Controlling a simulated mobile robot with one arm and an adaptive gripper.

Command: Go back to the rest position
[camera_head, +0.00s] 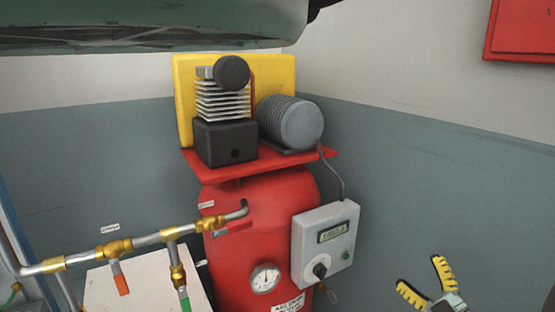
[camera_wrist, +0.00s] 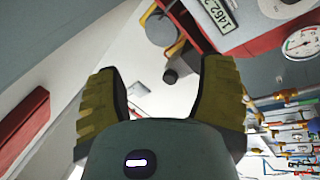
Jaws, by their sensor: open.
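My gripper (camera_head: 426,285) shows at the bottom right of the head view, with yellow ribbed fingers spread apart. It is open and empty, to the right of the red compressor tank (camera_head: 240,230) and below the grey control box (camera_head: 325,245). In the wrist view, my gripper (camera_wrist: 160,90) points up with a wide gap between its fingers, and nothing is held. The rest position is not marked in either view.
The compressor has a black pump (camera_head: 225,140) and a grey motor (camera_head: 298,123) on top. Brass-fitted pipes (camera_head: 150,238) with valve handles run at left over a white box (camera_head: 130,285). A red wall box (camera_head: 522,30) hangs upper right. The wall area right of the control box is clear.

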